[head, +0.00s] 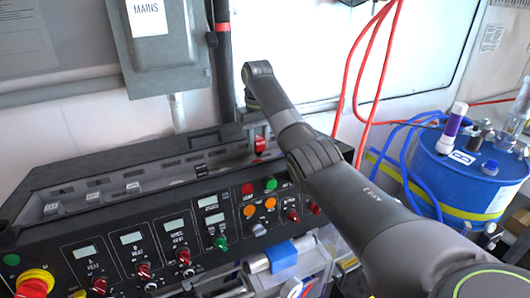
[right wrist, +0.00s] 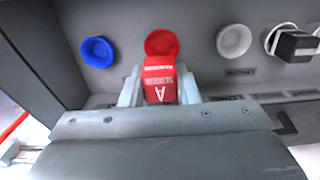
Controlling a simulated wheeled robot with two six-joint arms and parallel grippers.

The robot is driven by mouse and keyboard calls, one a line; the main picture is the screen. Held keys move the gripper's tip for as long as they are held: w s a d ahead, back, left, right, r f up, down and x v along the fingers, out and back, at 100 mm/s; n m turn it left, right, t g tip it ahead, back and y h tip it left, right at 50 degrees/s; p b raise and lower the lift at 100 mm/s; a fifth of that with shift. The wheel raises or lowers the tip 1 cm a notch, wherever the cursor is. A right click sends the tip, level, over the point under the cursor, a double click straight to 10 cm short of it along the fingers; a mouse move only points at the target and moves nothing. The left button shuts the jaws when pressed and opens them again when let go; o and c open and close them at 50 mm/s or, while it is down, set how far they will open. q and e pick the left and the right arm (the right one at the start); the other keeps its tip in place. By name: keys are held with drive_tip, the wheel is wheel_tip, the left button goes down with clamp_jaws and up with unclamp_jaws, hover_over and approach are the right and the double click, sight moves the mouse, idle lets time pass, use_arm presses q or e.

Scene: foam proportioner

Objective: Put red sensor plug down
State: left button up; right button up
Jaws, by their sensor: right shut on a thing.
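The red sensor plug (right wrist: 159,84), marked with a white letter A, is between the two pale fingers of my right gripper (right wrist: 160,88). The fingers are shut on its sides. The plug also shows as a small red piece in the head view (head: 260,145), at the back right of the black control console. In the right wrist view a round red socket (right wrist: 161,42) lies right behind the plug. I cannot tell whether the plug touches it. My left gripper is not in view.
A blue round cap (right wrist: 97,52) and a white one (right wrist: 233,40) flank the red socket. A black connector (right wrist: 293,45) is at the right. The console (head: 150,240) carries knobs and displays. A blue drum (head: 460,175) and red cables (head: 368,90) stand at the right.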

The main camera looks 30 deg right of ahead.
sight(258, 152)
drive_tip(key=shift+f, duration=0.35)
drive_tip(key=f, duration=0.2)
drive_tip(key=shift+s+a+f, duration=0.25)
drive_tip(key=shift+a+f, duration=0.05)
drive_tip(key=shift+f, duration=0.2)
drive_tip(key=o, duration=0.6)
drive_tip(key=shift+d, duration=0.15)
drive_tip(key=o, duration=0.4)
drive_tip(key=shift+w+f, duration=0.1)
drive_tip(key=shift+w, duration=0.1)
drive_tip(key=shift+c, duration=0.2)
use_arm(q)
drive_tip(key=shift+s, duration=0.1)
